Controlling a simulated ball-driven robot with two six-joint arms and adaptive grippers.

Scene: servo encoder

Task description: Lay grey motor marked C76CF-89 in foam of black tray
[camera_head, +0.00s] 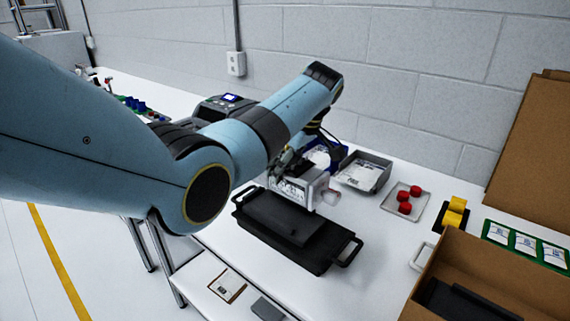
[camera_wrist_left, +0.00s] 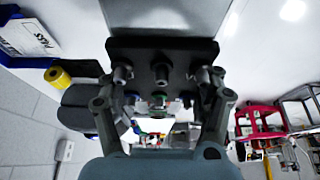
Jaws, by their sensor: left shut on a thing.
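My left gripper (camera_head: 284,165) is shut on a grey motor (camera_head: 318,186) with a white printed label; the print is too small to read. The motor is held over the far edge of the black tray (camera_head: 338,262), which has a handle at each end and dark foam (camera_head: 285,217) inside. Whether the motor touches the tray is unclear. In the left wrist view my left gripper's fingers (camera_wrist_left: 160,115) stand either side of the motor's black end plate (camera_wrist_left: 165,52), with its grey body (camera_wrist_left: 165,14) beyond. My right gripper is not in view.
A grey bin (camera_head: 378,183) and a shallow tray (camera_head: 418,212) with red caps (camera_head: 404,208) stand right of the motor. Yellow parts (camera_head: 453,213), a green card holder (camera_head: 525,244) and an open cardboard box (camera_head: 510,271) are further right. A blue bin (camera_head: 343,150) is behind.

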